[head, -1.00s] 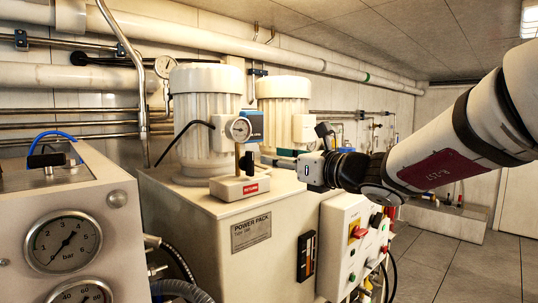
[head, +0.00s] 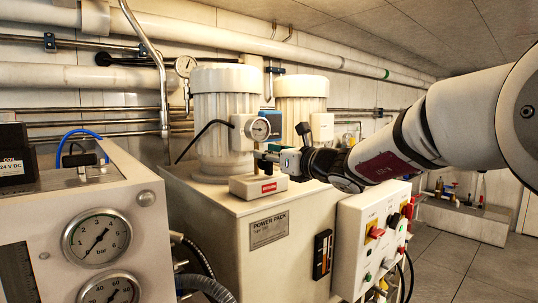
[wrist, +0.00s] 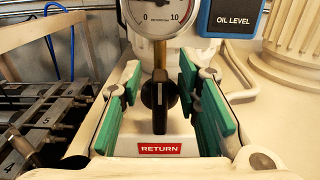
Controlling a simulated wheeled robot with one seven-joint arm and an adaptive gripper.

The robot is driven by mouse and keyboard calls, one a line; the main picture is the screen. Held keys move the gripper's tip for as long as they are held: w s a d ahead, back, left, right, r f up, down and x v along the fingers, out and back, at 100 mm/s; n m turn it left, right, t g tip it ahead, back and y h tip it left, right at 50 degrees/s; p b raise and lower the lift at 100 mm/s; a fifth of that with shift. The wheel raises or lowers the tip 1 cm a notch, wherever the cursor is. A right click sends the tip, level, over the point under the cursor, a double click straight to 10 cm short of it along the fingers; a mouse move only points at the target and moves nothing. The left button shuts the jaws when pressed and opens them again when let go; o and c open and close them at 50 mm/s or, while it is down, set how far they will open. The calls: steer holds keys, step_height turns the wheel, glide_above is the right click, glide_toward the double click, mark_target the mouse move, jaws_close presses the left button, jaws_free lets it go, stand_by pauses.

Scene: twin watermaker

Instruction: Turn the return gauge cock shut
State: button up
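The return gauge cock (wrist: 158,95) is a black handle, upright in the wrist view, on a brass stem below a round gauge (wrist: 157,12). It stands over a white block with a red RETURN label (wrist: 160,149). In the head view the gauge (head: 258,129) and the block (head: 258,187) show, but my gripper hides the cock. My gripper (wrist: 160,105) is open, its green pads on either side of the handle with a gap at each side. In the head view my gripper (head: 268,158) reaches in from the right, just above the block.
A blue OIL LEVEL plate (wrist: 232,18) is close behind the right finger. A ribbed white motor (head: 222,115) stands behind the gauge. The power pack cabinet (head: 268,228) is below, with a switch box (head: 372,235) at its right. A gauge panel (head: 95,238) stands at the left.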

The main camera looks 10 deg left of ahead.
mark_target(261, 181)
jaws_close()
